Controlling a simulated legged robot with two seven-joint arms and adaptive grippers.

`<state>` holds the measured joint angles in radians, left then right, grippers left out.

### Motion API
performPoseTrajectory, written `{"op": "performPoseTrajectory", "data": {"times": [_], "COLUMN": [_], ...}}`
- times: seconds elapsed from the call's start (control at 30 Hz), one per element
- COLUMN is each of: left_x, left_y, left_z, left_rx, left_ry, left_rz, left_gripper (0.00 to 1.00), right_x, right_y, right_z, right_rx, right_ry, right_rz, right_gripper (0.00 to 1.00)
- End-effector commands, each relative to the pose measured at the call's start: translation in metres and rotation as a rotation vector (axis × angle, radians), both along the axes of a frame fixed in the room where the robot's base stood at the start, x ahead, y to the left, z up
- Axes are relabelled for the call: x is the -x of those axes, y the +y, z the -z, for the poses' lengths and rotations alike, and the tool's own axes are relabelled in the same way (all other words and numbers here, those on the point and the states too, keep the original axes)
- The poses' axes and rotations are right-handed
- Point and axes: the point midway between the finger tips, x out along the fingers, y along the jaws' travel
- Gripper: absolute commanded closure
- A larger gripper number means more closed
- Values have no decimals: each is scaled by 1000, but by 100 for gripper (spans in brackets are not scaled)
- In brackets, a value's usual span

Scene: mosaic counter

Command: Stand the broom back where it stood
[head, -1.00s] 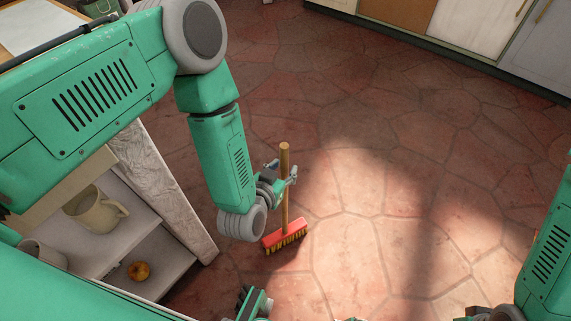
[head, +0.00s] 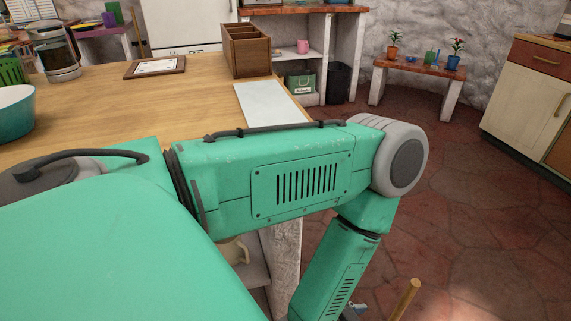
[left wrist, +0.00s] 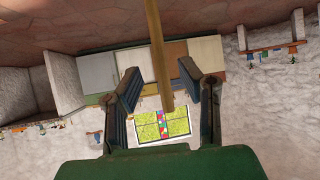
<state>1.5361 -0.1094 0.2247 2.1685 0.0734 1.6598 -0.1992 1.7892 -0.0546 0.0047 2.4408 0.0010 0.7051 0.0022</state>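The broom's wooden handle top (head: 408,292) shows at the bottom edge of the head view, leaning slightly right in the picture. The red head seen earlier is out of that view. In the left wrist view the handle (left wrist: 158,45) runs down from the top edge and ends between the fingers of my left gripper (left wrist: 163,75). The fingers are apart, with a gap visible on each side of the handle. In the head view only a small piece of this gripper shows, low beside the handle. My right gripper is out of view.
A wooden counter (head: 100,103) holds a brown organizer (head: 246,52), a paper sheet (head: 268,103), a coffee pot (head: 56,52) and a teal bowl (head: 12,112). A low plant bench (head: 420,68) and a black bin (head: 338,83) stand at the back. Red stone floor (head: 470,215) lies open at right.

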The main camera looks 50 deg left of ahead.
Motion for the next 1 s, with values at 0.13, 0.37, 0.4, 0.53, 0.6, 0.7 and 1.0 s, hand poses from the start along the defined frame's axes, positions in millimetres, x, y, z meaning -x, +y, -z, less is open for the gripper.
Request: {"op": "performPoseTrajectory", "data": {"times": [0.13,0.37,0.4,0.53,0.6,0.7,1.0], "left_x": [40,128,140,161,164,164,163], "left_y": [37,97,103,114,115,115,115], "left_z": [21,20,17,11,10,11,-9], "left_rx": [-38,-98,-103,-115,-116,-116,-116], "left_ry": [329,804,857,953,966,966,964], "left_rz": [18,-45,-58,-82,-86,-86,-85], "left_gripper": [67,67,67,67,67,67,67], "right_x": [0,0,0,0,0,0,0], "right_y": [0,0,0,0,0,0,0], "right_z": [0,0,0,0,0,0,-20], "right_rx": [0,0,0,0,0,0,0], "right_ry": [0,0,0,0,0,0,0], "right_rz": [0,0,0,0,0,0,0], "right_gripper": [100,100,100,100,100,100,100]}}
